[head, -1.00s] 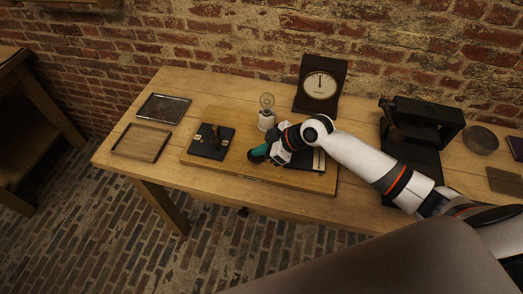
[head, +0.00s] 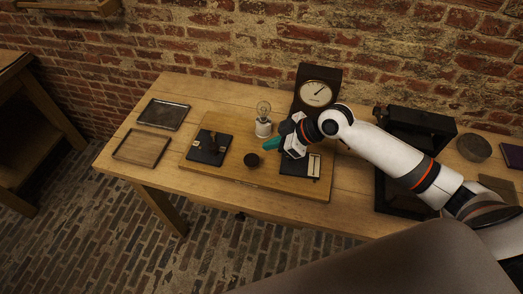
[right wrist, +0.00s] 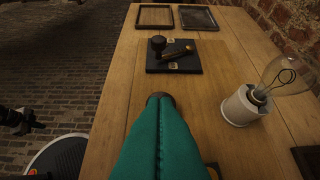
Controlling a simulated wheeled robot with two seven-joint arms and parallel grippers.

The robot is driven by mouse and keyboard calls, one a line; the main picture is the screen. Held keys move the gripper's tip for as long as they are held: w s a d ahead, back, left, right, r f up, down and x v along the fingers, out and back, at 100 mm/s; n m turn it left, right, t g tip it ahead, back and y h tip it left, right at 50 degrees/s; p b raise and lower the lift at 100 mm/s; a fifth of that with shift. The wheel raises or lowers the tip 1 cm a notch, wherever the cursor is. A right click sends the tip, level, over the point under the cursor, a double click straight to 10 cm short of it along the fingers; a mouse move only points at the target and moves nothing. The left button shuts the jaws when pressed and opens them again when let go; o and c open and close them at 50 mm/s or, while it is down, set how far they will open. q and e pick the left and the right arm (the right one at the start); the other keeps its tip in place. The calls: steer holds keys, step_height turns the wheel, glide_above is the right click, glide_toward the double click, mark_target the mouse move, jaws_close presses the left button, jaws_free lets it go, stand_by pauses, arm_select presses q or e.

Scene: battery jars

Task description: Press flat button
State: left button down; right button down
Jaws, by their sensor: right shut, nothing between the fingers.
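A low, dark round button (head: 251,160) sits on the wooden board (head: 225,173) between two black plates. In the right wrist view a dark round top (right wrist: 161,97) shows just beyond my fingertips, partly hidden by them. My right gripper (head: 270,144) has green fingers pressed together with nothing between them. In the head view its tips are up and to the right of the button, apart from it. The right wrist view also shows the shut fingers (right wrist: 160,108).
A bulb in a white socket (head: 263,128) stands close behind my right fingertips. A black plate with a lever (head: 209,148) lies left of the button. A dial gauge (head: 316,93) stands behind. Two shallow trays (head: 164,113) (head: 141,147) lie at the left. A black frame (head: 418,122) stands right.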

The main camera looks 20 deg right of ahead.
steer(key=v, duration=0.4)
steer(key=shift+r+b, duration=0.15)
steer(key=shift+b, duration=0.15)
steer(key=shift+w, duration=0.15)
stand_by(1.1)
